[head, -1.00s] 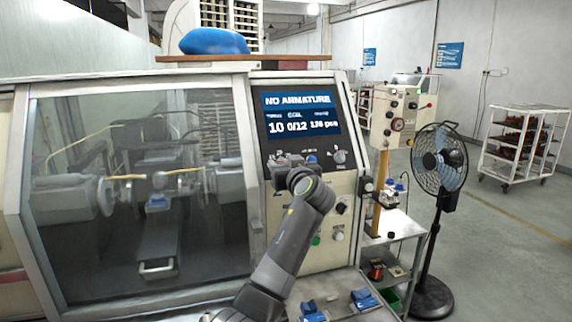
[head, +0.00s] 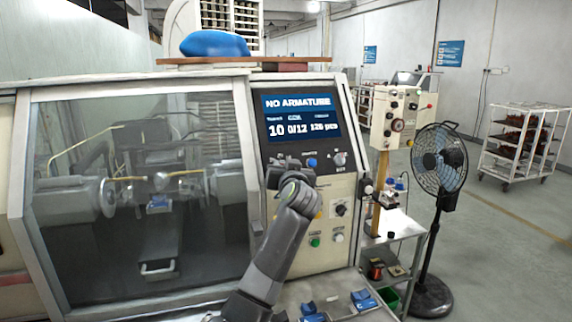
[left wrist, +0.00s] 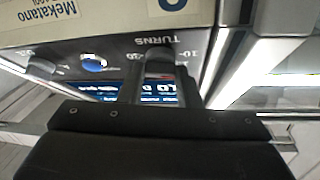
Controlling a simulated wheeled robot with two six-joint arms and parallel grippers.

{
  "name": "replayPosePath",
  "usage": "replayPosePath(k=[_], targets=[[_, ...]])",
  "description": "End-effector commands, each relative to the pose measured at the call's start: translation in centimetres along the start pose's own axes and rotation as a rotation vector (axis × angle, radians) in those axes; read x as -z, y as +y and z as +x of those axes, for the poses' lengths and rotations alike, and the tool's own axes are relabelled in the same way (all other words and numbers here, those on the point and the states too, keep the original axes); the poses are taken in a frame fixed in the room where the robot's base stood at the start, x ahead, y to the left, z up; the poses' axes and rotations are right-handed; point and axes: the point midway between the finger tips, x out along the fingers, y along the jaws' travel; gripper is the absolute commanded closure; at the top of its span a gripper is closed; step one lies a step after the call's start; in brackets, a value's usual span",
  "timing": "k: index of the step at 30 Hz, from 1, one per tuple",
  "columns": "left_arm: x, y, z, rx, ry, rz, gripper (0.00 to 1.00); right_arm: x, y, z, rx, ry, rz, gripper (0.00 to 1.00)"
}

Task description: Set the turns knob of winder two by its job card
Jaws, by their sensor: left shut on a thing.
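Winder two's control panel (head: 290,200) stands right of the windowed cabinet. Its screen (head: 300,117) reads "NO ARMATURE", 10 turns, coil 0/12 and a pieces count. My left gripper (head: 272,168) is at the panel just below the screen, hiding the turns knob in the head view. In the left wrist view the dark turns knob (left wrist: 160,66) sits under the word "TURNS", between the fingers of my left gripper (left wrist: 162,82), which is shut on it. Marks "10" and "20" show beside it; its pointer is unclear. No job card is readable. My right gripper is out of view.
A blue button (head: 312,162) and a selector knob (head: 339,159) lie right of the gripper. Green and white buttons are lower down. Blue holders (head: 363,299) stand on the front ledge. A trolley and a fan (head: 438,165) stand at right.

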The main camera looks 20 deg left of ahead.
Motion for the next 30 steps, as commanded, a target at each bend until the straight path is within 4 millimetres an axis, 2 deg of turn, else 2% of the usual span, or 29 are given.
replayPosePath(k=[3, 9, 18, 30], targets=[[0.5, -0.3, 0.0, -0.057, -0.001, 0.081, 0.93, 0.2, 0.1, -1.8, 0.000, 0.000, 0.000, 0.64], [0.4, -0.5, 0.0, -0.153, -0.001, 0.217, 0.92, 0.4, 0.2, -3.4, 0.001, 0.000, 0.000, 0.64], [0.2, -0.6, 0.1, -0.262, 0.000, 0.372, 0.93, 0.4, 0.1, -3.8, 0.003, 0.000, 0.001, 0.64], [0.1, -0.7, 0.1, -0.316, -0.001, 0.448, 0.93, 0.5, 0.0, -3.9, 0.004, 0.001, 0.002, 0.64]])
